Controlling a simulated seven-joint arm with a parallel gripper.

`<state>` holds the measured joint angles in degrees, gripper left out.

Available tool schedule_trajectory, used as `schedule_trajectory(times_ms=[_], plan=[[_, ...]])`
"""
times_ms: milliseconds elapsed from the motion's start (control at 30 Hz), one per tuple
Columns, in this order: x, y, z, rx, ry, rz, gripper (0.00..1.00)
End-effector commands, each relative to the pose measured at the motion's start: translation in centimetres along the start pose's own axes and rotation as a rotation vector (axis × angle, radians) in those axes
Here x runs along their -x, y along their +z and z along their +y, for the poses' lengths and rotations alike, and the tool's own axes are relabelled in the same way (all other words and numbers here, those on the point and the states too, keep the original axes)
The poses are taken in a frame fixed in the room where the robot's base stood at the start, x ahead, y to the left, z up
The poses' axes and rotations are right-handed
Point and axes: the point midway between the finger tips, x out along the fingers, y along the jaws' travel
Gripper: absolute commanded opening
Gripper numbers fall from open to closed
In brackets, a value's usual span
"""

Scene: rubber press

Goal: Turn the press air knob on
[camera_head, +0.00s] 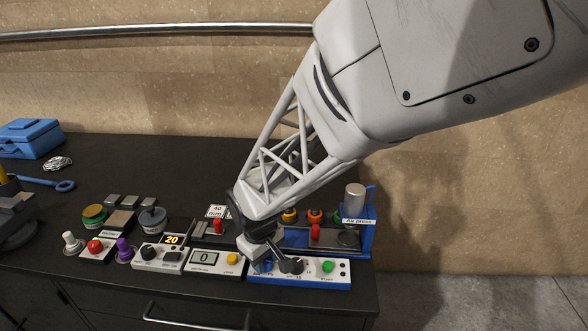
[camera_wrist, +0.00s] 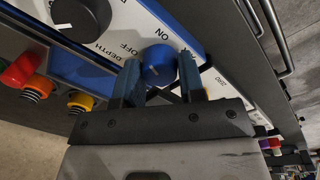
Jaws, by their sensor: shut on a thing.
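The blue air knob (camera_wrist: 158,66) sits on the white face of the press control panel (camera_wrist: 125,20) in the wrist view, near printed ON and OFF words. A small pale mark shows on the knob; I cannot tell which word it points to. My gripper (camera_wrist: 158,75) is shut on the knob, with one dark finger on each side. In the head view my gripper (camera_head: 260,258) is at the left end of the panel (camera_head: 312,277), and the knob (camera_head: 262,267) is partly hidden by it. The air press (camera_head: 357,217) stands behind the panel.
A black dial (camera_head: 291,265) is close to the right of my gripper, then a green button (camera_head: 328,266). A counter box (camera_head: 213,262) with a yellow button stands close on the left. Red, orange and yellow parts (camera_head: 315,232) are behind. The bench's front edge is near.

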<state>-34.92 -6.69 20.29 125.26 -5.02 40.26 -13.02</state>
Motion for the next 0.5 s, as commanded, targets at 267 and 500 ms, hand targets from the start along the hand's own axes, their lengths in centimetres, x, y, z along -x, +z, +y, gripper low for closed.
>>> schedule_trajectory(times_ms=[267, 500], plan=[[0.02, -0.06, -0.03, -0.258, 0.0, -0.015, 0.13], [0.05, -0.11, -0.03, -0.462, 0.0, -0.026, 0.13]])
